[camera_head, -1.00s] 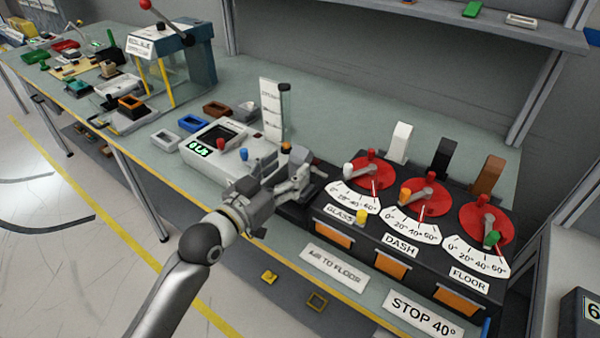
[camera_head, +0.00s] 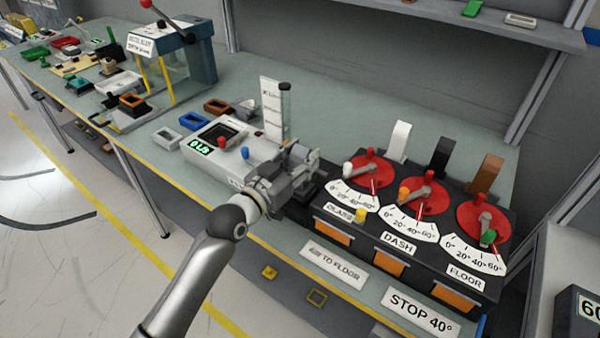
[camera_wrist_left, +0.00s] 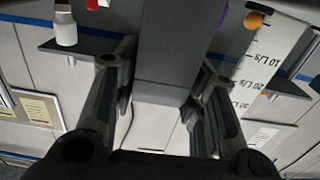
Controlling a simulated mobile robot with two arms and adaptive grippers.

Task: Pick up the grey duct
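My left gripper (camera_head: 298,168) is over the front of the bench, between the white console and the black lever panel. In the left wrist view its two fingers (camera_wrist_left: 163,85) stand apart on either side of a tall grey block-like piece, which looks like the grey duct (camera_wrist_left: 176,45). I cannot tell whether the pads touch it. In the head view the gripper largely hides this spot, and its grey parts blend with the piece. My right gripper is not in view.
The white console (camera_head: 232,160) with a red and a blue knob is left of the gripper. A clear flow tube with a white scale (camera_head: 271,108) stands behind. The black panel (camera_head: 328,220) with red dials is to the right. Small trays (camera_head: 193,121) lie at the left.

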